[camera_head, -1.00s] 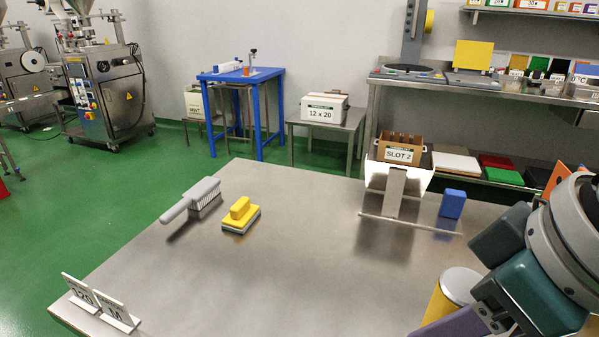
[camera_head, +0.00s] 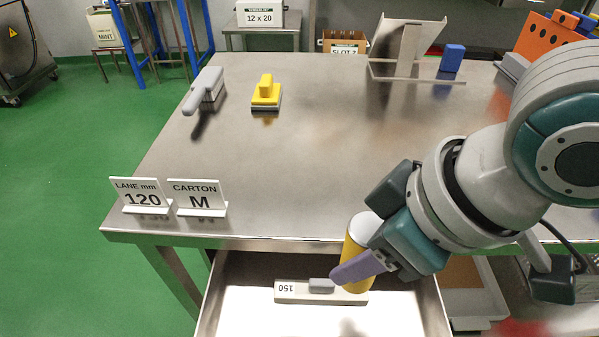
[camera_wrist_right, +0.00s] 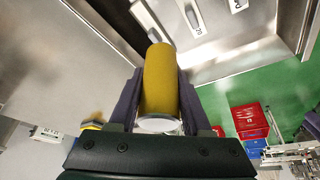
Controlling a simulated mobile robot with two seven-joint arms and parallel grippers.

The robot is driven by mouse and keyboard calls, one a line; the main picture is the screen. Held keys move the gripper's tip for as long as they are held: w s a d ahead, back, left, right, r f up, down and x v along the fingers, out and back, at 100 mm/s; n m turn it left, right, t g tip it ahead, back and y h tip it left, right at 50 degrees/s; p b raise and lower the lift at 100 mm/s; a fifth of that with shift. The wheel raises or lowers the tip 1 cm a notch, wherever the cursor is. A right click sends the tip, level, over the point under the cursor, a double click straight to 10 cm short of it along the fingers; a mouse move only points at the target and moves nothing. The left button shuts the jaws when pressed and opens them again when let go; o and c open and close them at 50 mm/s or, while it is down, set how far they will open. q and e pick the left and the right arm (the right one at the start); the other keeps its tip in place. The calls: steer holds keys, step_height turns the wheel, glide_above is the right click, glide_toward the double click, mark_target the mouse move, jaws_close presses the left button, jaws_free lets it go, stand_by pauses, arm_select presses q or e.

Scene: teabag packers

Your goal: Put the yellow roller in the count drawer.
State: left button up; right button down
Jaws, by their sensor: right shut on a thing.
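The yellow roller (camera_head: 358,255) is in my right gripper (camera_head: 350,270), roughly upright over the open drawer (camera_head: 240,312) at the table's front. In the right wrist view the roller (camera_wrist_right: 159,82) sits between both purple fingers, its pale end cap towards the camera. One finger is hidden in the head view. I cannot tell how high the roller is above the drawer floor. No label reading count shows. My left gripper is out of view.
Signs reading lane 120 (camera_head: 141,196) and carton M (camera_head: 196,197) stand on the table's front left edge. A grey brush (camera_head: 207,88) and a yellow-topped block (camera_head: 265,92) lie further back. A blue block (camera_head: 452,58) stands by a metal stand. The middle of the tabletop is clear.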

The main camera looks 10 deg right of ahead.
step_height(320, 180, down, 10)
steer(key=b, duration=0.3)
steer(key=shift+f+b, duration=1)
steer(key=shift+f, duration=1.2)
steer(key=shift+f, duration=0.15)
steer(key=shift+c, duration=1.8)
jaws_free()
